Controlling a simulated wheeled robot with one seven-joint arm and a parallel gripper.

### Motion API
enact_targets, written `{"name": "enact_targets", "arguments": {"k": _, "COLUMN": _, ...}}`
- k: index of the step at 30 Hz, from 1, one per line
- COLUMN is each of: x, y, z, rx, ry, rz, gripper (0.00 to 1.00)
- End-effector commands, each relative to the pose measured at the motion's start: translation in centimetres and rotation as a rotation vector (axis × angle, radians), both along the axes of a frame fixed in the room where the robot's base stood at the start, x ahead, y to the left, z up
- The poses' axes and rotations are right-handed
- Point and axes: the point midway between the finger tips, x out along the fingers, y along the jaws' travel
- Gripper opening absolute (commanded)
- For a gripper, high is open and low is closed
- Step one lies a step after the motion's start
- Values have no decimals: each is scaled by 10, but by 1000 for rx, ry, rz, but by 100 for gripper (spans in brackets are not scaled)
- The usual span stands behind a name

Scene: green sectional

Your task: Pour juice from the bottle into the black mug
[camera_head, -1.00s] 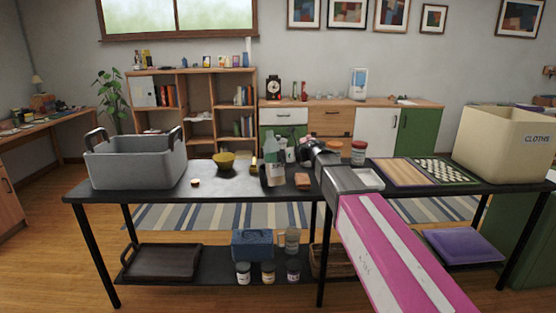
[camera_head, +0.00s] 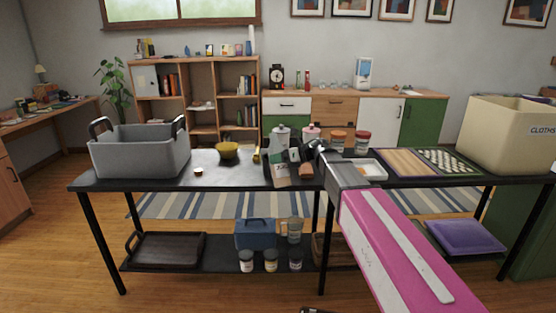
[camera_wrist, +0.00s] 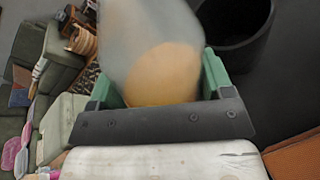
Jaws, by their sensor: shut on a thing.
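The translucent juice bottle (camera_head: 281,174), with orange contents visible in the wrist view (camera_wrist: 165,70), is held over the black table. It looks tilted in the head view. My gripper (camera_head: 295,156) is shut on it, with green fingers on both sides in the wrist view (camera_wrist: 158,88). The black mug (camera_wrist: 236,38) is close beside the bottle, at the upper right of the wrist view. The mug is hard to pick out against the dark parts in the head view. The bottle's mouth is not clearly visible, and I cannot tell whether juice is flowing.
A grey basket (camera_head: 140,153), a yellow bowl (camera_head: 227,151) and a small round item (camera_head: 198,170) are to the left.

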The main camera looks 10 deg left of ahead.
Motion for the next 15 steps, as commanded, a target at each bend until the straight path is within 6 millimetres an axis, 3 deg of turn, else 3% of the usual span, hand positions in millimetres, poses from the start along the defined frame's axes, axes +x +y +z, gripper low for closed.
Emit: {"name": "enact_targets", "arguments": {"k": 15, "x": -3, "y": -2, "z": -4, "rx": -25, "ry": 38, "rz": 0, "gripper": 34}}
